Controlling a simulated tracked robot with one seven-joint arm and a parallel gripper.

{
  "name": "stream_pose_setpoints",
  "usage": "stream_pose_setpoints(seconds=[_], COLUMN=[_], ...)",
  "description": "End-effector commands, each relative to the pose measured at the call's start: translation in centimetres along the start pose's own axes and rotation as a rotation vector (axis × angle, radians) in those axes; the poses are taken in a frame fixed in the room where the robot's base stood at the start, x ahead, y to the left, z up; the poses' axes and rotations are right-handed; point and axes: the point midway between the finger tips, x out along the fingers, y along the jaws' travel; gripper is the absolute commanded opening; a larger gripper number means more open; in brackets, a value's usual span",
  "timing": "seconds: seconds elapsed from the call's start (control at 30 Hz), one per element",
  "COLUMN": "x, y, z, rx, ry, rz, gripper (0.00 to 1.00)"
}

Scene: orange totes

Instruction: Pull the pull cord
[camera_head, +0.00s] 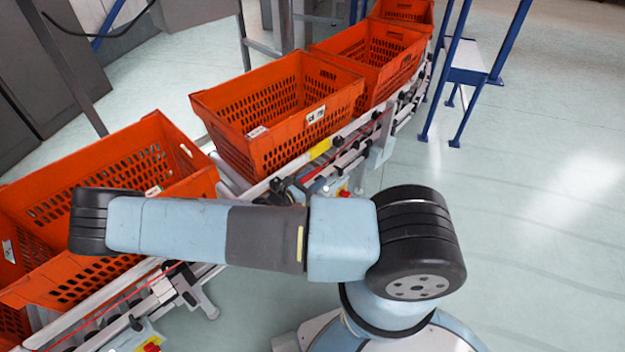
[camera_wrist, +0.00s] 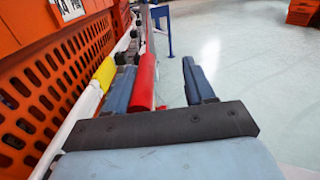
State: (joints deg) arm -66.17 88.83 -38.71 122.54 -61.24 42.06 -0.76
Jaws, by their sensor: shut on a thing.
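The pull cord (camera_head: 118,304) is a thin red line along the floor-side edge of the conveyor in the head view. In the wrist view a thick red length (camera_wrist: 145,82), which looks like the cord up close, lies between the two blue fingers of my gripper (camera_wrist: 158,72), against the left finger. My gripper is shut on it, though a gap shows between the red length and the right finger. In the head view my gripper is hidden by my arm.
Several orange totes (camera_head: 262,95) stand in a row on the conveyor (camera_head: 385,120). Its side fittings lie close to my gripper. A blue-legged stand (camera_head: 470,75) is at the far right. The pale floor (camera_head: 545,200) on the right is clear.

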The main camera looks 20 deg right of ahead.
Motion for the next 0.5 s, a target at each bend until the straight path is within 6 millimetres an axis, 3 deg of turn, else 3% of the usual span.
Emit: stream_pose_setpoints(seconds=[0.17, 0.5], x=[-1.5, -8.0], y=[-0.1, 0.0], z=[-0.2, -0.2], rx=[0.000, -0.001], ry=[0.005, 0.006], rz=[0.000, 0.003], gripper=[0.46, 0.46])
